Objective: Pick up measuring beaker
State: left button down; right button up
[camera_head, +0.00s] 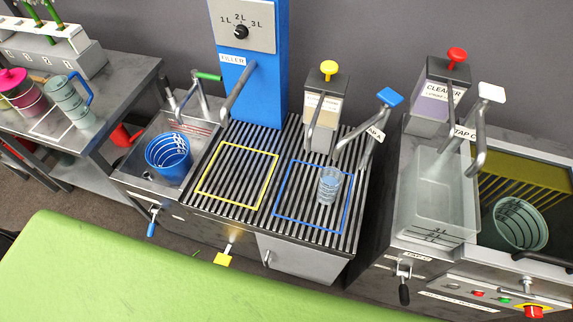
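A small clear beaker with ring markings (330,185) stands upright on the slatted grate (262,222), inside the blue square outline (284,219). It looks like the measuring beaker. It is below the tap with the blue handle (389,97) and in front of the dispenser with the yellow knob (323,108). Nothing holds it. A larger grey-green jug with a blue handle and ring lines (69,101) stands on the left bench. Neither of my grippers shows in the head view.
A blue bucket (168,158) sits in the left sink. The yellow square (222,199) is empty. A blue filler column (262,85) stands behind the grate. A clear tank (432,205) and a round ribbed container (520,224) are at right. A green surface (150,275) spans the front.

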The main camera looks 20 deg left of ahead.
aim_at(331, 177)
jog(key=k+j, duration=0.15)
jog(key=j, duration=0.2)
jog(key=k+j+z, duration=0.1)
jog(key=j, duration=0.25)
jog(key=k+j, duration=0.4)
jog(key=j, duration=0.3)
jog(key=z, duration=0.05)
